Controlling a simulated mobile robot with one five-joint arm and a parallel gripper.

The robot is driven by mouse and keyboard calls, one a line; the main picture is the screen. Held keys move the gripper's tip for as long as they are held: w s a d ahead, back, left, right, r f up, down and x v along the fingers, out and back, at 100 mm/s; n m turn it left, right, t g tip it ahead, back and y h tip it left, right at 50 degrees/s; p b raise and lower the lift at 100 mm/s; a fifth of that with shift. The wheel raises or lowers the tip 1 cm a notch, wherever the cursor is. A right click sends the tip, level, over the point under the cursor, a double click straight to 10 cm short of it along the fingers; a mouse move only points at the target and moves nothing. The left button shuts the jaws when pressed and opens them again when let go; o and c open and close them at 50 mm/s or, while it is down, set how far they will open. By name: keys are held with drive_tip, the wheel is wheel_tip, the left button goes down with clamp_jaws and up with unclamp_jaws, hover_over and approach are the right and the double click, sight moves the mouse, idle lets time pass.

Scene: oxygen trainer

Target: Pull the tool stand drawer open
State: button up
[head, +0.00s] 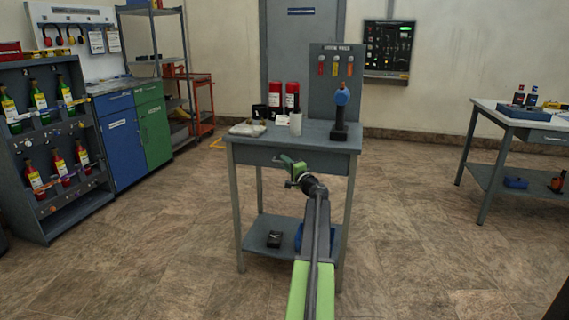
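The tool stand (232,180) is a grey table in the middle of the head view, with a lower shelf and an upright back panel. Its drawer front (257,157) is a grey strip just under the top and looks flush with the stand. My green and black gripper (285,161) is in front of the drawer front, near its middle, and hides part of it. I cannot see the handle clearly. I cannot tell whether the gripper touches the drawer or whether its fingers are open or shut.
Two red containers (291,97), a white cup (295,124) and a blue-topped tool (340,112) stand on the top. A bottle rack (45,150) and blue-green cabinets (135,133) are at left. A workbench (490,190) is at right. Floor around the stand is clear.

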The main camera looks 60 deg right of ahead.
clamp_jaws()
idle(1.4)
